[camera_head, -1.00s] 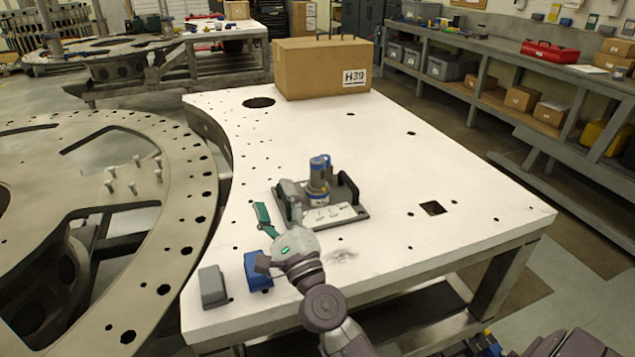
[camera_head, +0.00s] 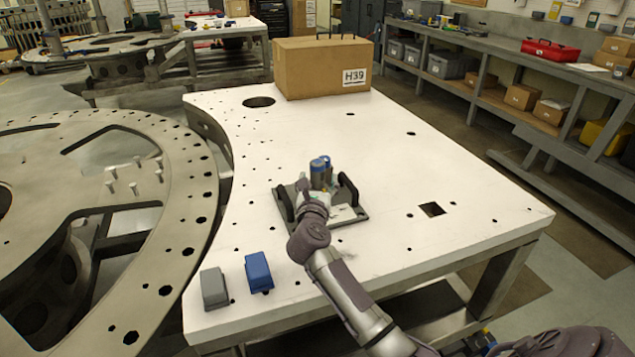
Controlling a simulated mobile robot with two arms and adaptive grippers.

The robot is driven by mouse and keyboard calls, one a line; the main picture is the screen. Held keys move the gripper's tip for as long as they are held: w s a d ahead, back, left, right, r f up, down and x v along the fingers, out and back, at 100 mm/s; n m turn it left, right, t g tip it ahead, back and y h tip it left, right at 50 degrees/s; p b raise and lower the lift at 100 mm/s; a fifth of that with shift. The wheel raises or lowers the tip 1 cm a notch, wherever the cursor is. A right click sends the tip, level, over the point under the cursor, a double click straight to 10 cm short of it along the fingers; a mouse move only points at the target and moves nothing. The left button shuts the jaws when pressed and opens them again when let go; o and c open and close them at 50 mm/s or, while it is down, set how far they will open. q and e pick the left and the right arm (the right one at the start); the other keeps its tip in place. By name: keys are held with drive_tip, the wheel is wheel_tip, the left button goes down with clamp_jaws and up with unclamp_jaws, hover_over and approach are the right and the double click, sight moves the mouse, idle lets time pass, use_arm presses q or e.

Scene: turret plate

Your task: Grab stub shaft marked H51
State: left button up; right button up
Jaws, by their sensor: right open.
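A dark base plate (camera_head: 349,217) with two upright black handles lies on the white table. A blue-topped grey cylinder (camera_head: 318,174) stands on it, with another small blue-topped part (camera_head: 327,164) close beside it. I can read no H51 mark, so I cannot tell whether either is the stub shaft. My right gripper (camera_head: 316,193) is over the plate, just on the near side of the cylinder. It is open, but its fingers are mostly hidden by the hand, and I cannot tell whether it touches the cylinder. My left gripper is out of view.
A cardboard box marked H39 (camera_head: 318,70) stands at the table's far end. A grey box (camera_head: 214,289) and a blue box (camera_head: 258,272) sit at the near left corner. A large metal ring (camera_head: 200,190) is left of the white table (camera_head: 440,170). The table's right side is clear.

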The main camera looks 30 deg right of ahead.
sight(316, 170)
drive_tip(key=shift+w+d+r, duration=0.2)
drive_tip(key=shift+w+r, duration=0.05)
drive_tip(key=shift+w, duration=0.05)
drive_tip(key=x, duration=0.1)
drive_tip(key=p+x, duration=0.1)
drive_tip(key=x, duration=0.1)
drive_tip(key=shift+w+r, duration=0.25)
drive_tip(key=shift+w, duration=0.15)
drive_tip(key=shift+w+d+f, duration=0.1)
drive_tip(key=shift+w+d, duration=0.2)
drive_tip(key=shift+w, duration=0.1)
drive_tip(key=shift+s, duration=0.1)
drive_tip(key=shift+c, duration=1)
clamp_jaws()
